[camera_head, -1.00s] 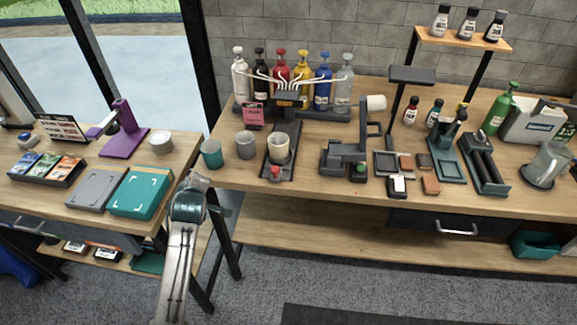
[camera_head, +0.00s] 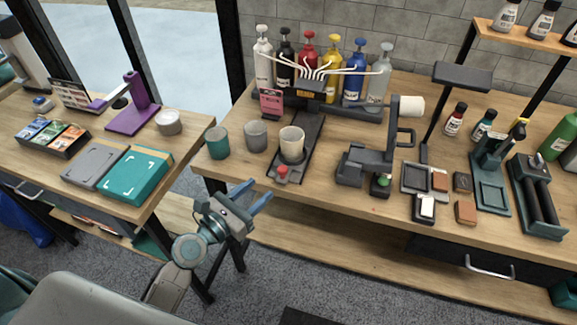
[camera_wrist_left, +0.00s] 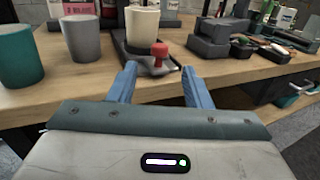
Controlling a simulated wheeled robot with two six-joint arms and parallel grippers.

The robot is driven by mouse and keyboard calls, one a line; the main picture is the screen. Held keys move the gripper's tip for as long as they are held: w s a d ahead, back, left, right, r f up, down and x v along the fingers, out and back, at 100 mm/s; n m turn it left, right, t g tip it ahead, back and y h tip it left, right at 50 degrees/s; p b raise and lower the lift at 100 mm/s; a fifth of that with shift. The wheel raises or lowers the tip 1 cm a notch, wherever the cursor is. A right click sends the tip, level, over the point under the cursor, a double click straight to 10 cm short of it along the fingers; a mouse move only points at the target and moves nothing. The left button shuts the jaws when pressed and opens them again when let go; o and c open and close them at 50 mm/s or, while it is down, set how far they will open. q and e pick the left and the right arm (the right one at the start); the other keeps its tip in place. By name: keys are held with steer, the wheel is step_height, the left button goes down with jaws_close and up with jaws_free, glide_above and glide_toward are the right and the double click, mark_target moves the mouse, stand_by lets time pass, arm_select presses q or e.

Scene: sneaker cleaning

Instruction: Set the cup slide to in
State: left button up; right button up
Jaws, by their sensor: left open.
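The cup slide (camera_head: 308,135) is a dark track on the right-hand table, running from its front edge back toward the bottle dispenser. A cream cup (camera_head: 291,145) stands on it near the front end. A red knob (camera_head: 282,170) sticks up at the slide's front tip. In the left wrist view, the red knob (camera_wrist_left: 158,52) and cream cup (camera_wrist_left: 142,28) are straight ahead. My left gripper (camera_head: 252,196) is open and empty, in front of the table edge and below the knob, with its blue fingers pointing toward the table. My right gripper is not in view.
A teal cup (camera_head: 217,143) and a grey cup (camera_head: 256,136) stand left of the slide. A dark press-like device (camera_head: 372,160) stands to its right. Pump bottles (camera_head: 308,60) stand behind the dispenser spouts. A gap separates the left table (camera_head: 190,130) from this one.

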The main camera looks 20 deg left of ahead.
mark_target(279, 171)
arm_select(q)
steer(key=p+x, duration=0.1)
steer(key=x, duration=0.7)
steer(key=shift+w+d+r, duration=0.1)
steer(key=shift+w, duration=0.25)
steer(key=shift+w+d, duration=0.25)
steer(key=shift+w, duration=0.3)
steer(key=shift+w+d, duration=0.1)
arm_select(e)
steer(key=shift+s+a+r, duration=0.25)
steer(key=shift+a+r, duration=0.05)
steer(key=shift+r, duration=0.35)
arm_select(q)
steer(key=shift+c, duration=0.5)
